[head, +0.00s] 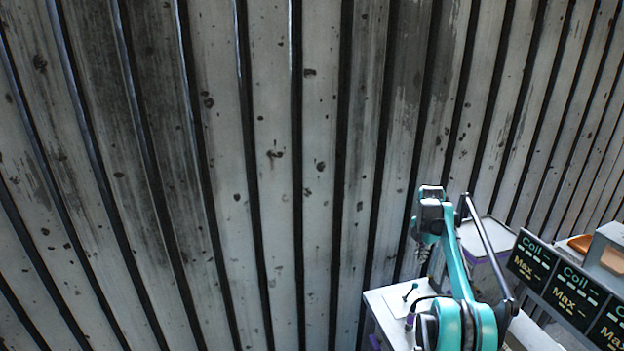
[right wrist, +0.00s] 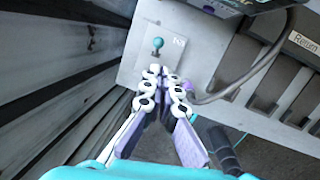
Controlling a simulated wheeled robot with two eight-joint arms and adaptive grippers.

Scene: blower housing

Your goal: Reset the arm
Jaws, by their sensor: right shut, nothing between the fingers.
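My right arm is teal and rises at the lower right of the head view. Its gripper (head: 419,252) is small there and partly hidden by the arm. In the right wrist view the gripper (right wrist: 163,74) is shut and empty, with its fingertips close together. A small lever with a teal ball knob (right wrist: 158,43) stands on a pale plate (right wrist: 178,48) just beyond the fingertips. I see a gap between knob and fingertips in the picture. The lever's knob (head: 413,287) also shows in the head view, below the gripper. My left gripper is not in view.
A ribbed, stained metal wall (head: 270,160) fills most of the head view. Dark signs reading Coil and Max (head: 570,295) stand at the right. A grey cable (right wrist: 245,80) curves beside the plate, near dark slots and a Return label (right wrist: 304,41).

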